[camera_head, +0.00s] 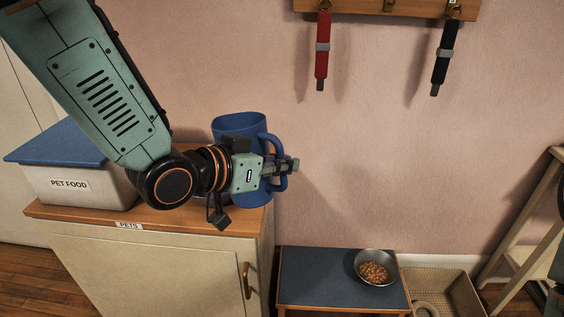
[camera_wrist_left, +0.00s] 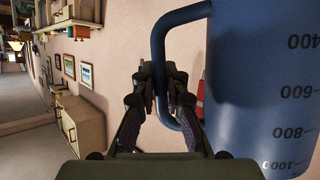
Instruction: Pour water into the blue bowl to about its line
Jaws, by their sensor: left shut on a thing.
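A blue measuring jug (camera_head: 238,123) stands upright at the right end of the cabinet top; I cannot tell whether its base touches the wood. My left gripper (camera_head: 281,166) is in front of it, shut on its handle. In the left wrist view the jug (camera_wrist_left: 255,70) shows volume marks, and its handle runs between the fingers of the left gripper (camera_wrist_left: 165,105). The water inside is hidden. I see no blue bowl; only a metal bowl (camera_head: 374,267) with brown kibble shows, on a low stand. My right gripper is not in view.
A pet food bin (camera_head: 80,187) with a blue lid sits on the cabinet (camera_head: 150,265), left of the arm. The low stand's blue top (camera_head: 320,278) is bare on its left. A woven basket (camera_head: 440,290) is right of it. Red (camera_head: 322,60) and black (camera_head: 442,58) straps hang above.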

